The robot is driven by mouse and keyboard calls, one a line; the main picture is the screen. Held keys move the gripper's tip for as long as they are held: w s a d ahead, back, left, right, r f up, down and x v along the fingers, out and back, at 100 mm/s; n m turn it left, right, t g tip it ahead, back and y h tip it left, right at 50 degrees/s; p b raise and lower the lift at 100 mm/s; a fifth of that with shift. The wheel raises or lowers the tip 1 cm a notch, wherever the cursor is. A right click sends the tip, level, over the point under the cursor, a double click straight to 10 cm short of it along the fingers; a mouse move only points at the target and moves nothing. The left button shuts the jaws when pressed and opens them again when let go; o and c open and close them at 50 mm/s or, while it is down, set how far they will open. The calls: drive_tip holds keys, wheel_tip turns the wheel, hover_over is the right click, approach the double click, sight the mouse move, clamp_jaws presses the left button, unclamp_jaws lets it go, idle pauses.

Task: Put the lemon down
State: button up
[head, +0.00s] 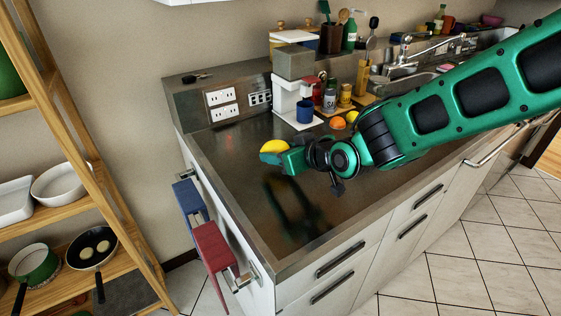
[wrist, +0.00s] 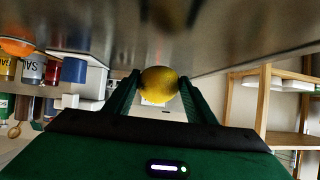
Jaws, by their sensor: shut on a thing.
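The yellow lemon (head: 274,147) is held at the tip of my gripper (head: 277,157), over the left part of the dark metal counter (head: 232,170). In the wrist view the lemon (wrist: 159,80) sits between the two green fingers of my gripper (wrist: 158,88), which are shut on it. The wrist view appears upside down, with the counter surface at the top. The lemon is above the counter; the exact gap is hard to tell. A dark reflection of my arm shows on the counter.
An orange (head: 338,123) and another yellow fruit (head: 352,116) lie farther back, near a blue mug (head: 304,111) and a white coffee machine (head: 287,97). Several jars stand beside them. The front left counter is clear. Blue (head: 189,199) and red (head: 213,246) towels hang at the left side.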

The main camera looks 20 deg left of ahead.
wheel_tip(320, 180, down, 3)
idle(0.3)
drive_tip(key=o, duration=1.1)
drive_tip(key=shift+o, duration=0.2)
drive_tip(key=shift+r, duration=0.1)
drive_tip(key=v, duration=1.2)
drive_tip(key=shift+d, duration=0.1)
